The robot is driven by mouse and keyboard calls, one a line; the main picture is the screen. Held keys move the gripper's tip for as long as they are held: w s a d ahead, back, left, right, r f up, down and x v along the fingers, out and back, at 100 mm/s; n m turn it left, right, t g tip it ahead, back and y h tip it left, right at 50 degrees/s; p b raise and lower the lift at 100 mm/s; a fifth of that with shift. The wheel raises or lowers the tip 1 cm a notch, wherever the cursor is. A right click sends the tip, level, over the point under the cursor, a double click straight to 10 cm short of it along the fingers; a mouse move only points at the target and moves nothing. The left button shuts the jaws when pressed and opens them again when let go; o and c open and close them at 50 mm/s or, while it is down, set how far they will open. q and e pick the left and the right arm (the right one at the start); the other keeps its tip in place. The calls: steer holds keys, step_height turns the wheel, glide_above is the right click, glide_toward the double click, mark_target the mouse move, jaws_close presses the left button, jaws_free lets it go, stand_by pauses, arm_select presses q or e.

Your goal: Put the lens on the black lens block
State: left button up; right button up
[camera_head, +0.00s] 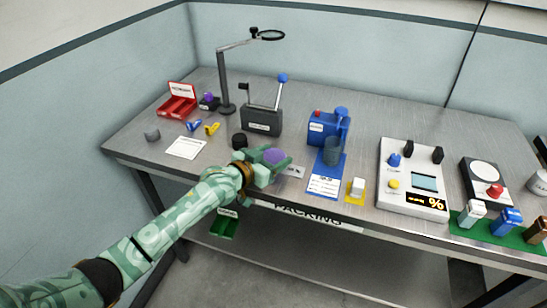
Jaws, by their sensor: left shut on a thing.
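My left gripper (272,160) reaches in over the front middle of the table, shut on a purple round piece that appears to be the lens (275,155). The lens is held at the gripper's tip, and the fingers hide part of it. A small black round block (240,140) stands on the table just behind and left of the gripper. Farther back left, a small dark block (209,105) has a purple round piece on top. I cannot tell for sure which is the black lens block. My right gripper is out of view.
Behind stand a dark lever box (262,120), a magnifier stand (226,90) and a red box (177,104). A blue device (325,128) stands right of the gripper, then a white panel (412,180). A white sheet (186,148) lies at left, with bare metal around it.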

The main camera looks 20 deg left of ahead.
arm_select(q)
steer(key=shift+s, duration=0.1)
steer(key=shift+f, duration=0.1)
steer(key=o, duration=0.9)
steer(key=shift+o, duration=0.2)
